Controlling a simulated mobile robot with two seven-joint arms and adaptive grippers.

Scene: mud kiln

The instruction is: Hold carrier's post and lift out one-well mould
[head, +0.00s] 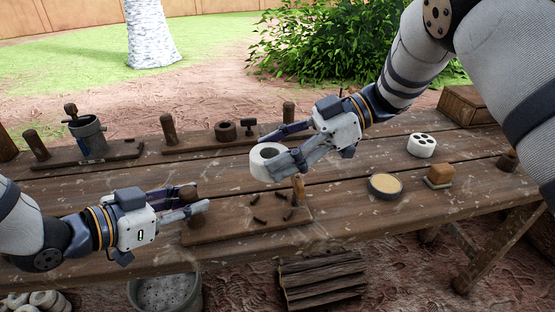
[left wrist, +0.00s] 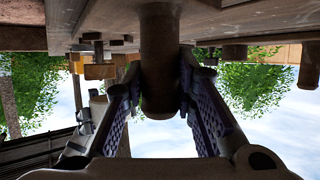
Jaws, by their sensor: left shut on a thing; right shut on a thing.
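The carrier is a brown wooden board (head: 250,227) with several short dark pegs and a post at each end, near the table's front edge. My left gripper (head: 196,198) is shut on its left post (head: 189,190). In the left wrist view the dark round post (left wrist: 160,62) stands between both fingers, with the picture upside down. The one-well mould (head: 265,164), a white cylinder with one round hole, is held in my right gripper (head: 272,153). It appears raised above the carrier's back edge, left of the right post (head: 298,187). The fingers hide part of its side.
Two more wooden carriers (head: 118,153) stand along the back, one with a grey pot (head: 88,138), the other with a brown ring (head: 225,131). To the right are a white several-holed mould (head: 422,146), a round sand-coloured dish (head: 385,186) and a brown block (head: 439,172).

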